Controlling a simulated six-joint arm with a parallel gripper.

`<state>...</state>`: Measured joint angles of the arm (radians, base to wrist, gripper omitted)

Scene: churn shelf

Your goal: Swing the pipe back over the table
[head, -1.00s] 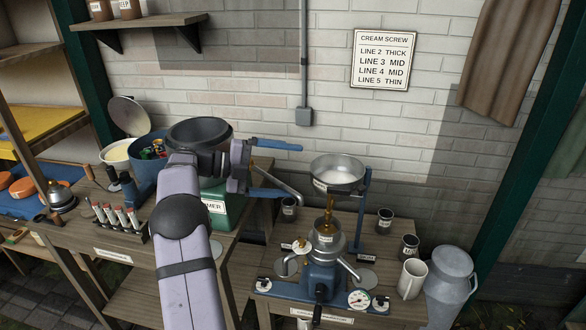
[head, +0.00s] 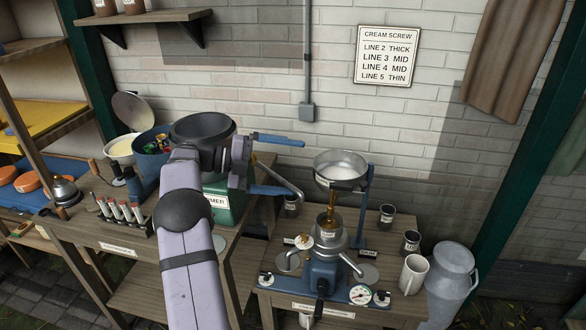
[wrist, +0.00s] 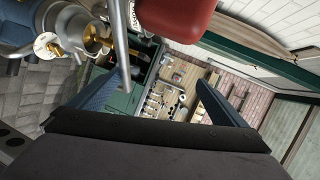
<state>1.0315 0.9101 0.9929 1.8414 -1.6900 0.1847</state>
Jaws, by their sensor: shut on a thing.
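The pipe (head: 284,176) is a thin grey bent tube. It slopes down to the right from beside the green warmer (head: 222,205), its lower end above a small labelled cup (head: 291,203). My gripper (head: 297,166) has its two blue fingers above and below the pipe. In the wrist view the pipe (wrist: 123,45) runs down beside the left finger. The table (head: 340,275) on the right carries the cream separator (head: 325,262).
A steel bowl (head: 341,165) stands above the separator on a blue post (head: 365,205). Cups (head: 387,215), a white mug (head: 412,274) and a milk can (head: 452,275) are at the right. A wall conduit (head: 306,60) rises behind.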

